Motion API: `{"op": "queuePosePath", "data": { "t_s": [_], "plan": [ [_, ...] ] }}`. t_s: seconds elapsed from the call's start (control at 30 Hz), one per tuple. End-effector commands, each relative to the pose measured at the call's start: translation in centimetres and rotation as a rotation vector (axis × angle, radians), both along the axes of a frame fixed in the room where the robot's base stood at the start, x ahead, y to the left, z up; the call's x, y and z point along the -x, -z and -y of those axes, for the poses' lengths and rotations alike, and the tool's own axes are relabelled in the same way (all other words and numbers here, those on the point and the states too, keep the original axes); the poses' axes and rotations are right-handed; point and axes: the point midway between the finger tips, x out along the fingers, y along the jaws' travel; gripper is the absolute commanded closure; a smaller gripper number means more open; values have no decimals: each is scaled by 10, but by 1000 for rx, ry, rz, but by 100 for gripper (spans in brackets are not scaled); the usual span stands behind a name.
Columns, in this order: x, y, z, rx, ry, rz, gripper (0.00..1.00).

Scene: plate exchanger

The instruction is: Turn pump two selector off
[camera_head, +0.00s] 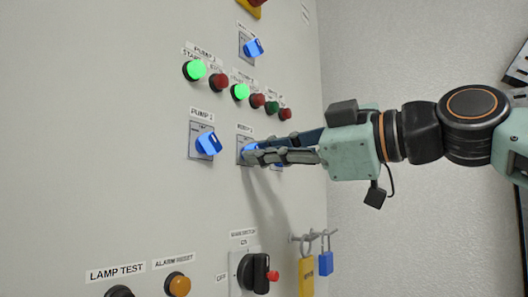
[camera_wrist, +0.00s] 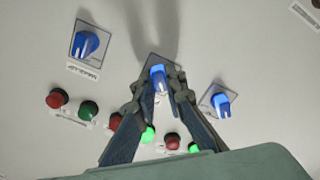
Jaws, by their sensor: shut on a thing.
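The middle blue selector knob of the row, taken as pump two's (camera_head: 242,147), sits on a grey square plate on the panel; its label is too blurred to read surely. My gripper (camera_head: 254,156) reaches it from the right, its fingers shut on the knob and hiding much of it. In the wrist view the knob (camera_wrist: 158,73) shows lit blue between the two fingertips (camera_wrist: 160,82), its pale mark pointing toward the picture's bottom. The pump 1 selector (camera_head: 208,144) stands to the left, its handle tilted; it shows at right in the wrist view (camera_wrist: 221,102).
Another blue selector (camera_wrist: 87,44) lies on the other side, mostly hidden behind my fingers in the head view. Green and red buttons (camera_head: 240,92) run above.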

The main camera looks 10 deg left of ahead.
Motion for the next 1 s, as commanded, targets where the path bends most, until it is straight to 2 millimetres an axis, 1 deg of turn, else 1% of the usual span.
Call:
{"op": "queuePosePath", "data": {
  "t_s": [0.6,0.8,1.0],
  "plan": [
    [-1,0,0,-183,3,-444,100],
    [-1,0,0,-231,1,-559,100],
    [0,0,-1,-261,1,-630,100]
  ]
}}
